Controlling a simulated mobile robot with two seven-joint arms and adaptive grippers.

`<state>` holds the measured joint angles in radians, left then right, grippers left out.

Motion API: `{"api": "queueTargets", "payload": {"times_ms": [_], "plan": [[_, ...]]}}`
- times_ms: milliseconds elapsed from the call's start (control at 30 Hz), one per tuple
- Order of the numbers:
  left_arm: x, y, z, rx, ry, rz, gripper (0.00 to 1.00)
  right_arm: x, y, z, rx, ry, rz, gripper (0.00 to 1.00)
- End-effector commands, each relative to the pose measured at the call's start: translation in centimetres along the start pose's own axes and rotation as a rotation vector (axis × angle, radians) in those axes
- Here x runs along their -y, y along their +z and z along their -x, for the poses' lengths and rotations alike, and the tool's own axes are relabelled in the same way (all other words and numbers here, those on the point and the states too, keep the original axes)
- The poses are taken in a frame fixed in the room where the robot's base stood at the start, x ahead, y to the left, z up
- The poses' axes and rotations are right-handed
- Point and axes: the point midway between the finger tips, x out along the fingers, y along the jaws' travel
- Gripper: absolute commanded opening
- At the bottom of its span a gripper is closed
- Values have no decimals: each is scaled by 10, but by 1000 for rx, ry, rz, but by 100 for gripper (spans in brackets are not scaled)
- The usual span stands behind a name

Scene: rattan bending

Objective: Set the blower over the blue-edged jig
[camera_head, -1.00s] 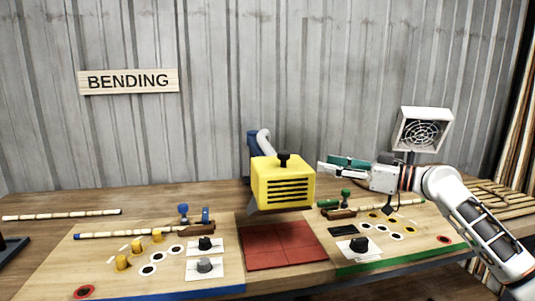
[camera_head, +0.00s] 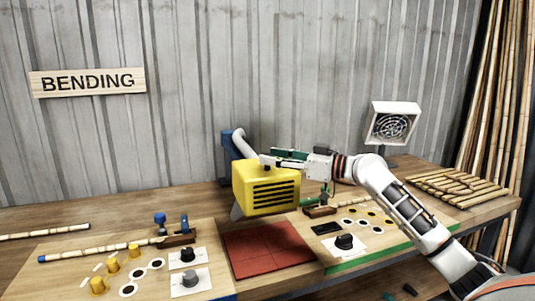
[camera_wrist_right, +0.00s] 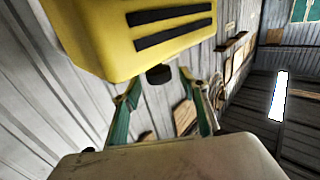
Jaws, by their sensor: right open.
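The blower (camera_head: 258,192) is a yellow box with dark slots, a grey nozzle below and a pale hose behind. It stands at the back of the red pad, to the right of the blue-edged jig (camera_head: 55,272). My right gripper (camera_head: 270,161) is open at the top of the blower. In the right wrist view, the blower (camera_wrist_right: 120,35) fills the upper part, and its black knob (camera_wrist_right: 160,75) lies between or just beyond the open green-sided fingers. I cannot tell whether they touch it. My left gripper is not in view.
The red pad (camera_head: 268,250) lies between the jigs. The green-edged jig (camera_head: 385,240) is to its right, below my right arm. The blue-edged jig carries yellow pegs (camera_head: 112,264), knobs and a rattan pole (camera_head: 100,248). A square fan (camera_head: 391,124) stands behind at right.

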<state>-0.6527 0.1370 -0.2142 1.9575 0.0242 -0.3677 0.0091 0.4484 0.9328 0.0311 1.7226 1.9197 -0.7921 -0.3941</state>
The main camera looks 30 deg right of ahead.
Motion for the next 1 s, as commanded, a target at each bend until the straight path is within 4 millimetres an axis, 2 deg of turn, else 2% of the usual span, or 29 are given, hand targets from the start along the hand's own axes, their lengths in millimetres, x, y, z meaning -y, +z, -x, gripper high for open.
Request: {"api": "queueTargets", "payload": {"times_ms": [200,533,700,1000], "plan": [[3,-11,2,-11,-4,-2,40,0,-1,-20,-2,0,-1,43],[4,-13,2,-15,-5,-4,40,0,0,-22,0,0,0,43],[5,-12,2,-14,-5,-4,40,0,0,-22,0,0,0,0],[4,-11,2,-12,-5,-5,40,1,0,-23,0,0,0,0]]}}
